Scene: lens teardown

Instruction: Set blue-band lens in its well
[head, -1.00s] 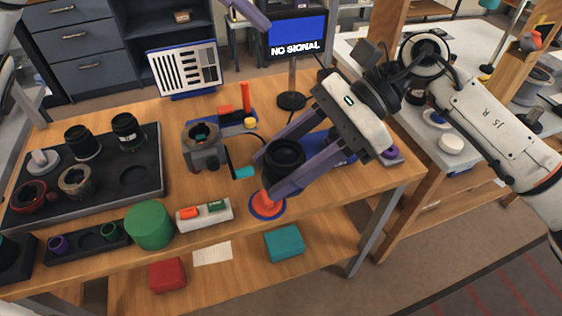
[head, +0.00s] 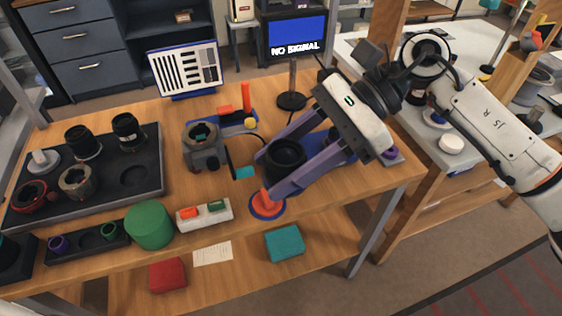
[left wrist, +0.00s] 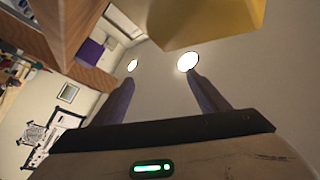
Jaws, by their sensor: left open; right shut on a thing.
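My right gripper (head: 265,173) is shut on a dark, round lens (head: 286,155), held between its purple fingers above the right half of the bench. No blue band shows on this lens, so I cannot tell its band colour. The black lens tray (head: 108,202) lies at the left with an empty round well (head: 134,176) at its right side. My left gripper (left wrist: 161,79) is open and empty in the left wrist view, with pale ceiling and lights beyond its fingers. It does not show in the head view.
The tray holds two black lenses (head: 82,141), a grey ring (head: 75,181) and a red-ringed lens (head: 33,195). A monitor (head: 297,36) stands behind.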

